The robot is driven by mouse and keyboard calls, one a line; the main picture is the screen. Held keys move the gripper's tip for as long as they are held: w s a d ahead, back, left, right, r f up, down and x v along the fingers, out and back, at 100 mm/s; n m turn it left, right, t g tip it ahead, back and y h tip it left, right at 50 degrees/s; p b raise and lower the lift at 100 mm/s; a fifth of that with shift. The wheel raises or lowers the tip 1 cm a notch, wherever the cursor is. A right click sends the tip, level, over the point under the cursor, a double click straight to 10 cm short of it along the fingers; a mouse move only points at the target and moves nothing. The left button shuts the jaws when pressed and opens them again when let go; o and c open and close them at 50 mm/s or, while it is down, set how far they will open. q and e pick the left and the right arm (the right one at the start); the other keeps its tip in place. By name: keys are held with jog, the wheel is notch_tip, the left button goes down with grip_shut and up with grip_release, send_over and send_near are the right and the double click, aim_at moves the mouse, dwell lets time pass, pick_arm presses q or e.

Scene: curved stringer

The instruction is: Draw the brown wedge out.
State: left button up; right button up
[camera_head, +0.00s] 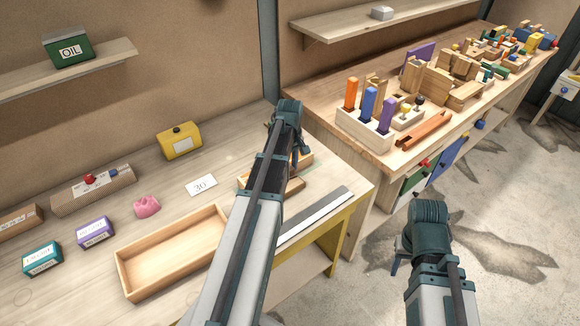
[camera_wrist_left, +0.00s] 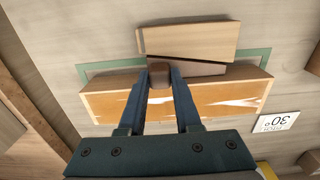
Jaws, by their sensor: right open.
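In the left wrist view a dark brown wedge (camera_wrist_left: 202,69) lies between a pale wood block (camera_wrist_left: 188,41) and a longer block with an orange-brown, white-streaked face (camera_wrist_left: 215,99). My left gripper (camera_wrist_left: 160,77) has its fingertips on either side of the wedge's blunt brown end, which fills the gap between them; it looks shut on it. In the head view my left gripper (camera_head: 299,157) is low over the wooden pieces at the bench's right end, and the arm hides much of them. My right gripper (camera_head: 398,262) is open, mostly hidden by its wrist, away from the bench.
An empty wooden tray (camera_head: 127,273) stands left of my left arm. A white card marked 30 (camera_head: 201,185), a yellow box (camera_head: 179,141) and a metal strip (camera_head: 315,216) are near the work. A second bench (camera_head: 400,160) at right carries many blocks.

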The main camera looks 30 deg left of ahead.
pick_arm(q)
grip_shut()
dwell(1.0)
